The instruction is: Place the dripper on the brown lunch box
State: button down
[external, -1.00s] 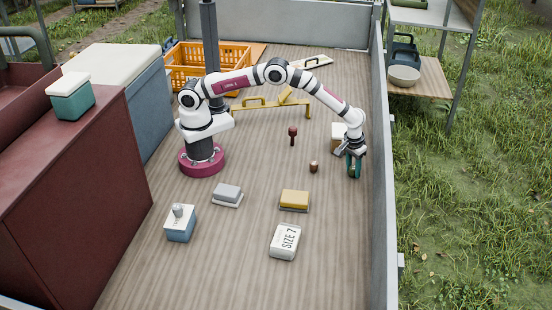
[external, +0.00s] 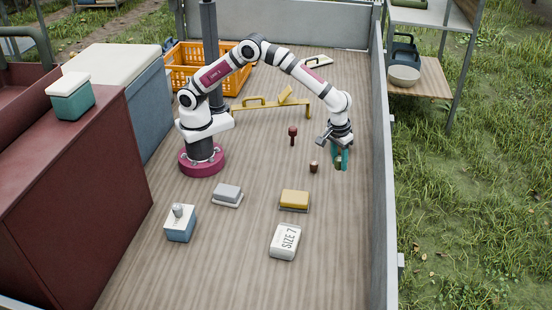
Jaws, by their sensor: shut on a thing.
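A box with a pale lid and brownish side, possibly the brown lunch box, showed beside my gripper a second ago. My wrist and gripper now cover that spot.
A small brown object (external: 313,167) and a dark red one (external: 293,132) stand left of my gripper. A yellow box (external: 295,199), a white "SIZE 7" box (external: 285,241) and a grey box (external: 228,193) lie nearer. The grey side wall (external: 378,180) is at right.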

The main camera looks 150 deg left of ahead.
jog(key=s+a+r, duration=0.3)
jog(key=s+r, duration=0.1)
jog(key=s, duration=0.3)
jog(key=s+a+r, duration=0.4)
jog(key=s+r, duration=0.1)
jog(key=s, duration=0.2)
jog(key=shift+m, duration=0.4)
jog(key=s+a+f, duration=0.2)
jog(key=a, duration=0.1)
jog(key=s+a+f, duration=0.2)
jog(key=a, duration=0.1)
jog(key=s+a+f, duration=0.2)
jog(key=s+f, duration=0.1)
jog(key=shift+a, duration=0.4)
notch_tip(320, 180, down, 4)
jog(key=shift+s+a+f, duration=0.1)
jog(key=shift+a, duration=0.05)
jog(key=shift+f, duration=0.15)
jog(key=c, duration=0.5)
grip_release()
